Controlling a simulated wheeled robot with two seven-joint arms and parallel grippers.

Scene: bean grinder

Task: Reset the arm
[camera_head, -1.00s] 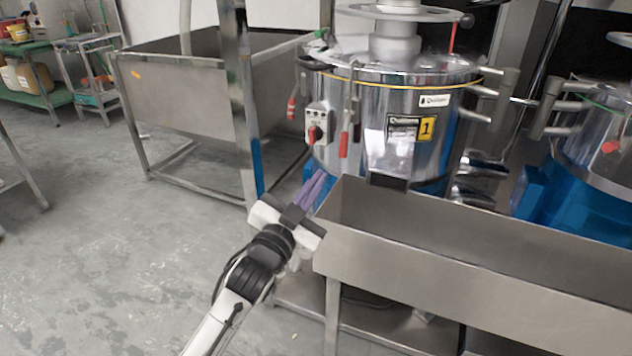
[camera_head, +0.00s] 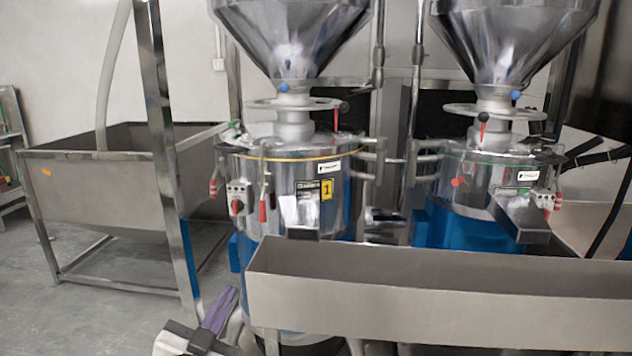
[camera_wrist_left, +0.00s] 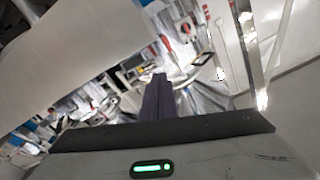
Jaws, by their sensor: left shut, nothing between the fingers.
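My left gripper (camera_head: 219,312) shows at the bottom of the head view, left of the long steel trough. Its purple fingers are pressed together, with nothing between them. The fingers also show in the left wrist view (camera_wrist_left: 157,100), pointing toward blurred, tilted machinery. Most of my left arm is below the edge of the head view. My right gripper is in neither view. The first bean grinder (camera_head: 292,195), a steel drum with a yellow label 1, stands behind the trough, apart from my left gripper.
The steel trough (camera_head: 420,305) crosses the front right. A second grinder (camera_head: 470,190) stands behind it at the right. A large steel bin (camera_head: 100,195) on a frame stands at the left, with a metal post (camera_head: 172,170) beside it. Grey floor (camera_head: 100,325) is clear at the lower left.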

